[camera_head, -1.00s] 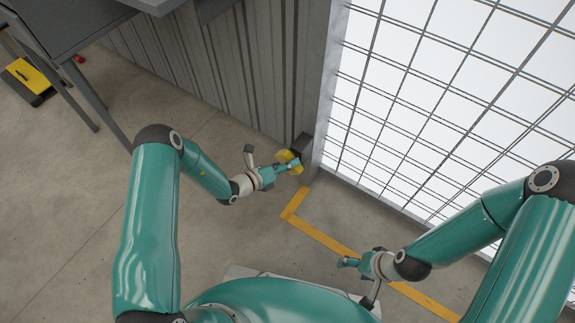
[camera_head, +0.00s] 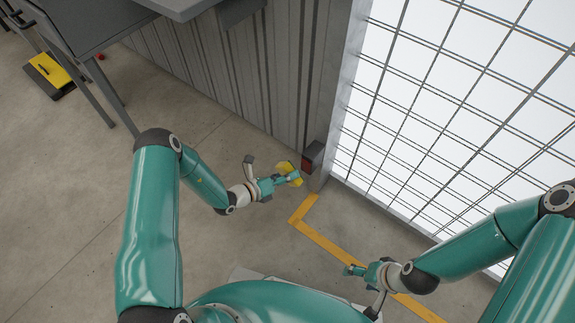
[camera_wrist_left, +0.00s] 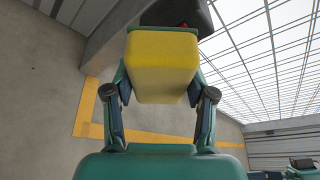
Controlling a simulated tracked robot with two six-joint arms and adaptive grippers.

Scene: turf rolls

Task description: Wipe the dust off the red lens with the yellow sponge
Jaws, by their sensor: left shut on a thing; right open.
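The yellow sponge (camera_head: 284,168) is held in my left gripper (camera_head: 286,180), which is shut on it. In the left wrist view the sponge (camera_wrist_left: 162,68) fills the space between the fingers. The red lens (camera_head: 307,165) sits in a dark housing (camera_head: 315,150) at the foot of the post by the mesh panel. The sponge is just left of the lens, with a small gap between them in the head view. In the left wrist view only a sliver of red shows past the sponge. Dust on the lens is too small to tell. My right gripper (camera_head: 356,270) is open and empty.
A corrugated grey wall (camera_head: 230,75) and the post (camera_head: 335,90) stand behind the lens. A bright mesh panel (camera_head: 430,110) runs to the right. Yellow floor tape (camera_head: 325,243) crosses the concrete. A yellow-topped object (camera_head: 50,72) lies far left; the floor between is clear.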

